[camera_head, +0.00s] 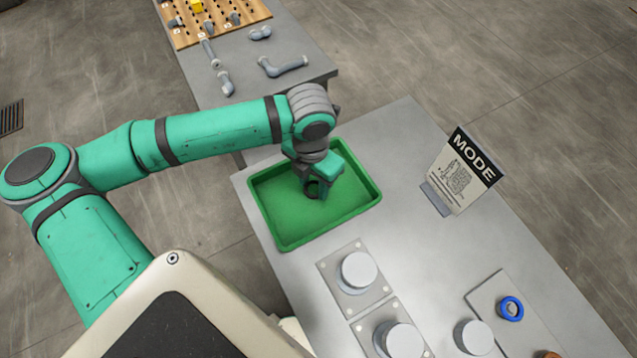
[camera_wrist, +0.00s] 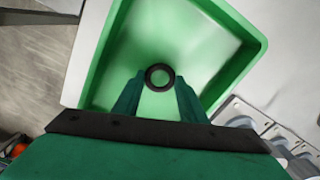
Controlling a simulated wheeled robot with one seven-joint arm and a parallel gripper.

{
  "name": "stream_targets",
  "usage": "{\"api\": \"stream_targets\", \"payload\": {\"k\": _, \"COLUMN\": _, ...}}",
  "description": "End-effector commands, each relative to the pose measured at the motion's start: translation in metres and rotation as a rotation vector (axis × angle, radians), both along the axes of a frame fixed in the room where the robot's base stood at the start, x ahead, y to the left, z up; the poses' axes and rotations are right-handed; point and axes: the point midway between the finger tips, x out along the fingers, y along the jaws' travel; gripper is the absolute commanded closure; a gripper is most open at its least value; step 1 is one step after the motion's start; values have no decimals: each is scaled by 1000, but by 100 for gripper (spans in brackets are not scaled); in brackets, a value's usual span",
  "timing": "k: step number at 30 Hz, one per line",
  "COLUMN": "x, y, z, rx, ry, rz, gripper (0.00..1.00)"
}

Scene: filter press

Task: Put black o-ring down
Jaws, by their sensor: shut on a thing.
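The black o-ring (camera_wrist: 149,71) is between the fingertips of my gripper (camera_wrist: 158,88) in the wrist view. My gripper is shut on it. In the head view the o-ring (camera_head: 312,188) shows as a small dark ring at the tip of my gripper (camera_head: 318,190). Both are over the green tray (camera_head: 262,212), within its rim. The tray also shows in the wrist view (camera_wrist: 98,72), and its floor looks bare around the ring. I cannot tell whether the o-ring touches the tray floor.
A blue ring (camera_head: 511,308) lies on a plate at the lower right. White round knobs (camera_head: 359,270) stand in front of the tray. A pegboard (camera_head: 212,18) and grey pipe parts (camera_head: 283,67) lie on the far table.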

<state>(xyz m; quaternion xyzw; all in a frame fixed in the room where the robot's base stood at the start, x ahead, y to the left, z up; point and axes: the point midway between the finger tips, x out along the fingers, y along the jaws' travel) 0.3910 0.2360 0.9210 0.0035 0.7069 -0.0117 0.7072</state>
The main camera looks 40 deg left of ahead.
Motion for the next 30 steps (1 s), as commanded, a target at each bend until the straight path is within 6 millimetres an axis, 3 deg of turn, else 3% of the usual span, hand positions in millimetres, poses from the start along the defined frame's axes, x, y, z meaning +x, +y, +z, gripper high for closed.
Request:
{"api": "stream_targets", "payload": {"k": 4, "x": -1, "y": 1, "z": -17, "rx": -1, "ry": 1, "rz": 3, "gripper": 83}}
{"api": "stream_targets", "payload": {"k": 15, "x": -3, "y": 4, "z": -21, "rx": 0, "ry": 0, "rz": 12, "gripper": 83}}
{"api": "stream_targets", "payload": {"k": 16, "x": -3, "y": 4, "z": -22, "rx": 1, "ry": 0, "rz": 11, "gripper": 60}}
{"api": "stream_targets", "payload": {"k": 18, "x": -3, "y": 4, "z": -21, "rx": 1, "ry": 0, "rz": 9, "gripper": 43}}
{"api": "stream_targets", "payload": {"k": 30, "x": -2, "y": 3, "z": -15, "rx": 1, "ry": -1, "rz": 6, "gripper": 43}}
